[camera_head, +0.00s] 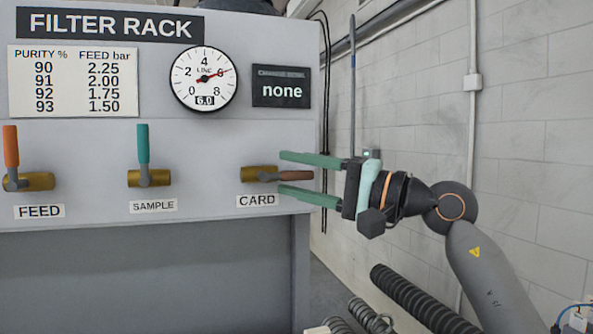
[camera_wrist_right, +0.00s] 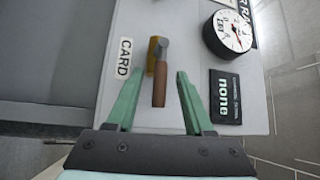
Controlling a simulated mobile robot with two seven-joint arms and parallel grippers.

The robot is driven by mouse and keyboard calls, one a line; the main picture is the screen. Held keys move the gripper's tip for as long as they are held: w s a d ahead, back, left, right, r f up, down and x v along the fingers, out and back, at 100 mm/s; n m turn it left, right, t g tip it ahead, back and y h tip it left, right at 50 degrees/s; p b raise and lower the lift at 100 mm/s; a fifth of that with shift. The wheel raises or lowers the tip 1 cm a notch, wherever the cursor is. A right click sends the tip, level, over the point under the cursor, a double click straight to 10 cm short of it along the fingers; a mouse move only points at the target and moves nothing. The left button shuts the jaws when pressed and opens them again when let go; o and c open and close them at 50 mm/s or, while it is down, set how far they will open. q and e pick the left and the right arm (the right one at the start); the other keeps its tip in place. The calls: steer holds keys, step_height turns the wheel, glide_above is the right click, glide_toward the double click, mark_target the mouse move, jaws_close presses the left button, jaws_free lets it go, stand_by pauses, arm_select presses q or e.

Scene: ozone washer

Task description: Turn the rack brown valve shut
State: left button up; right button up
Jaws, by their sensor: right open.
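The brown valve handle (camera_head: 295,175) is on the brass valve body (camera_head: 258,174) above the CARD label on the filter rack. The handle lies level and points right. In the right wrist view the brown handle (camera_wrist_right: 160,84) shows between the two green fingers. My right gripper (camera_head: 281,172) comes in from the right and is open. One finger is above the handle and one below, with a visible gap on each side. I see no contact. My left gripper is not in view.
On the rack, the orange FEED handle (camera_head: 11,150) and the teal SAMPLE handle (camera_head: 143,145) stand upright. The round gauge (camera_head: 204,79) has its red needle near 6. A dark sign (camera_head: 281,87) reads "none". Black corrugated hose (camera_head: 420,300) lies below my right arm.

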steer(key=shift+c, duration=0.2)
jaws_close()
stand_by(1.3)
